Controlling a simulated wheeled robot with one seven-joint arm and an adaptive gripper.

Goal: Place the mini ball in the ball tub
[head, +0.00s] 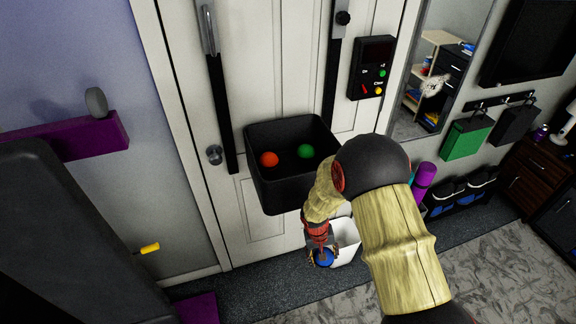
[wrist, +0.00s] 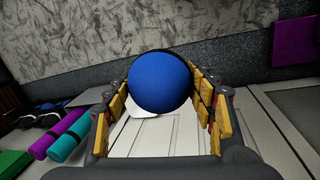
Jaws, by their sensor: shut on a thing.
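The mini ball is blue; in the wrist view the ball (wrist: 160,82) sits between both fingers of my gripper (wrist: 162,95), which is shut on it. In the head view the blue ball (head: 324,259) shows small at the end of my gripper (head: 322,250), below and in front of the ball tub. The ball tub (head: 277,197) is a black open-topped box against the white door. An orange ball (head: 269,159) and a green ball (head: 305,151) lie inside it. My arm covers the tub's right side in part.
A white bin (head: 347,240) stands on the floor behind my gripper. A purple shelf (head: 75,139) with a grey round thing juts out at left. A black panel with coloured buttons (head: 373,68) hangs right of the door. Rolled mats (head: 424,178) stand at right.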

